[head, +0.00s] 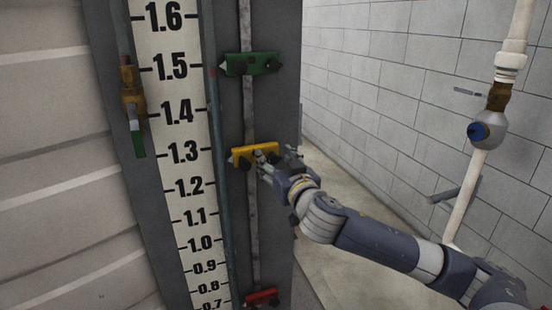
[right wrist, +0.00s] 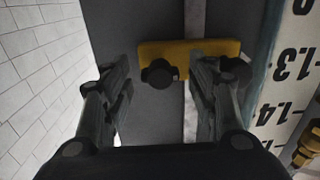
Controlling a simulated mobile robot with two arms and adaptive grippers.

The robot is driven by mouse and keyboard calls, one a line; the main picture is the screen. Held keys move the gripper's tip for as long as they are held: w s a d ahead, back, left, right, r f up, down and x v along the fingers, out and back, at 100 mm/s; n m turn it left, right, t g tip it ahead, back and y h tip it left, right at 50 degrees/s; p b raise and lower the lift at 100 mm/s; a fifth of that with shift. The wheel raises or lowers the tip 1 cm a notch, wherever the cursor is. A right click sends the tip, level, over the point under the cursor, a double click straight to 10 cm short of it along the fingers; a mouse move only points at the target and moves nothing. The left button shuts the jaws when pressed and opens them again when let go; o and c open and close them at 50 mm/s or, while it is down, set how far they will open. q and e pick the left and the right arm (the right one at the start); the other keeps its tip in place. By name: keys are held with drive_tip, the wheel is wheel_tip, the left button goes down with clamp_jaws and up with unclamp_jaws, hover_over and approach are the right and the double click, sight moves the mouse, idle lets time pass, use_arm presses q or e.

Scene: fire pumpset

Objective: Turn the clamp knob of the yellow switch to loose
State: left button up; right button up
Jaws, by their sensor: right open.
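The yellow switch (head: 255,154) is a flat bar mounted on a vertical rail beside the number scale, near the 1.3 mark. In the right wrist view the yellow switch (right wrist: 208,47) carries two dark knobs. One knob (right wrist: 158,75) appears between my fingers in the picture; the other (right wrist: 236,70) is beyond the right finger, partly hidden by it. My right gripper (right wrist: 160,82) is open, its fingers apart and holding nothing. In the head view my right gripper (head: 270,163) is at the switch's right end and hides part of it. Contact cannot be told. My left gripper is out of view.
A green switch (head: 252,64) sits higher on the same rail (head: 248,110), a red one (head: 260,298) lower. A brass valve with a green handle (head: 138,140) is left of the scale (head: 178,115). A white pipe (head: 470,190) with a blue-capped valve stands right.

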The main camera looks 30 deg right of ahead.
drive_tip(key=c, duration=1.1)
drive_tip(key=shift+o, duration=0.2)
drive_tip(key=shift+n, duration=0.4)
drive_tip(key=n, duration=0.4)
drive_tip(key=shift+a+p, duration=0.1)
drive_tip(key=shift+p, duration=0.25)
drive_tip(key=n+p, duration=0.1)
drive_tip(key=n, duration=0.3)
drive_tip(key=shift+n, duration=0.3)
drive_tip(key=n+p, duration=0.1)
drive_tip(key=n, duration=0.3)
drive_tip(key=shift+p, duration=0.4)
drive_tip(key=shift+f+n+p, duration=0.1)
drive_tip(key=shift+n+p, duration=0.65)
drive_tip(key=shift+n, duration=1.75)
